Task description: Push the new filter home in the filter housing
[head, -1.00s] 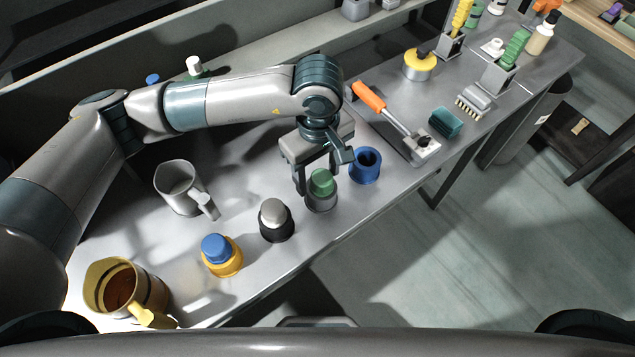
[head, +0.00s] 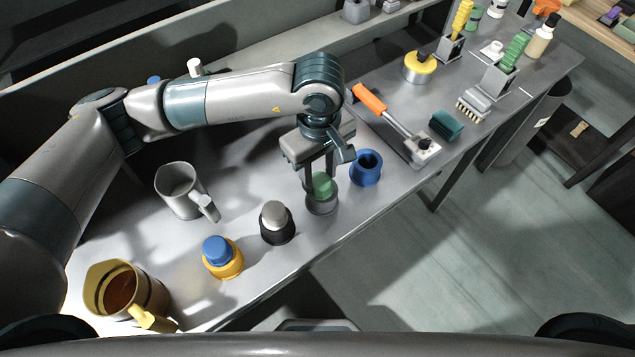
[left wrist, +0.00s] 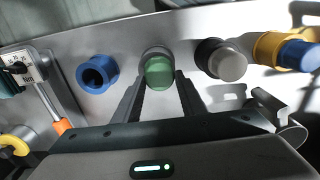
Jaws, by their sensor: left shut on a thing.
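A green filter (head: 322,187) stands upright in a round grey housing (head: 321,207) near the table's front edge. Its upper part shows above the rim; how deep it sits is hidden. My left gripper (head: 319,178) points down from above and is shut on the green filter, one finger on each side. In the left wrist view the green filter (left wrist: 158,73) is between the fingertips (left wrist: 160,82), with the grey housing (left wrist: 157,51) behind it. My right gripper is in no view.
An empty blue housing (head: 366,169) stands close on the right. On the left are a black housing (head: 278,236) with a grey plug, a yellow housing (head: 223,268) with a blue plug, a grey jug (head: 178,194) and a yellow jug (head: 105,291). An orange-handled tool (head: 371,98) lies behind.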

